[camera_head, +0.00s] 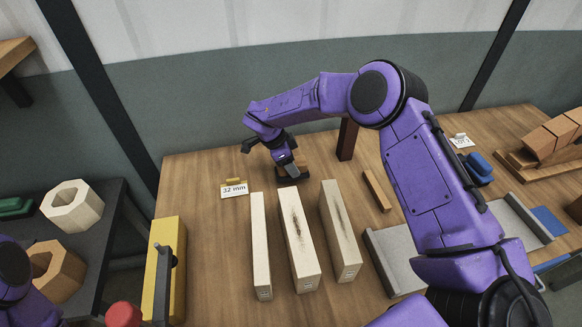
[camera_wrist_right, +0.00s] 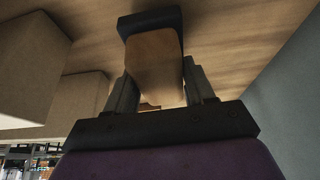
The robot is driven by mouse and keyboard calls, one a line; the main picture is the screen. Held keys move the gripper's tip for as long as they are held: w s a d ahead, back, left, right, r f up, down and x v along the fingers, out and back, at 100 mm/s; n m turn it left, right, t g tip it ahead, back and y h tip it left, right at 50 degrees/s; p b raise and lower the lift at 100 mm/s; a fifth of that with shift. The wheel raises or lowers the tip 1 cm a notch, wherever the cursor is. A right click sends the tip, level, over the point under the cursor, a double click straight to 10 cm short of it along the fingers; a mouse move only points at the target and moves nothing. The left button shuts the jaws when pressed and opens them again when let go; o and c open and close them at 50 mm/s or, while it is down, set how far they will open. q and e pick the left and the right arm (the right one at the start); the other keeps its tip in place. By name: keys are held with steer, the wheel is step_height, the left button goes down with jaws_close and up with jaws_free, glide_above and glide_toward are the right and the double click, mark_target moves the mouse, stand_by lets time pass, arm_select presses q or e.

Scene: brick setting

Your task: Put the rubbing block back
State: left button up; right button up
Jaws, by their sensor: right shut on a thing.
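The rubbing block (camera_head: 291,181) is a small wooden block with a dark sole, low over the back part of the table, behind the pale wooden bars. My right gripper (camera_head: 287,164) reaches down to it from above and is shut on it. In the right wrist view the block's wooden body (camera_wrist_right: 155,62) sits between the two fingers (camera_wrist_right: 158,88), with its dark sole (camera_wrist_right: 150,20) beyond the fingertips. I cannot tell whether the sole touches the table. Part of my left arm shows at the lower left, but its gripper is out of view.
Three pale bars (camera_head: 260,240) lie in front of the block, two with dark marks. A "32 mm" card (camera_head: 234,189) stands left of it. A dark upright post (camera_head: 347,139) and a thin wooden strip (camera_head: 377,190) are to the right. A yellow piece (camera_head: 178,258) lies at the left edge.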

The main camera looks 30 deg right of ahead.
steer(key=f, duration=0.2)
steer(key=shift+w+f, duration=0.2)
steer(key=shift+f, duration=0.2)
steer(key=shift+s+d+r, duration=0.1)
steer(key=shift+s+r, duration=0.1)
steer(key=shift+s, duration=0.05)
steer(key=shift+f, duration=0.15)
steer(key=o, duration=1)
steer(key=shift+w+f, duration=0.1)
steer(key=shift+r, duration=0.35)
steer(key=b+v, duration=0.2)
steer(key=v, duration=0.9)
steer(key=shift+a+r, duration=0.25)
steer(key=shift+r, duration=0.1)
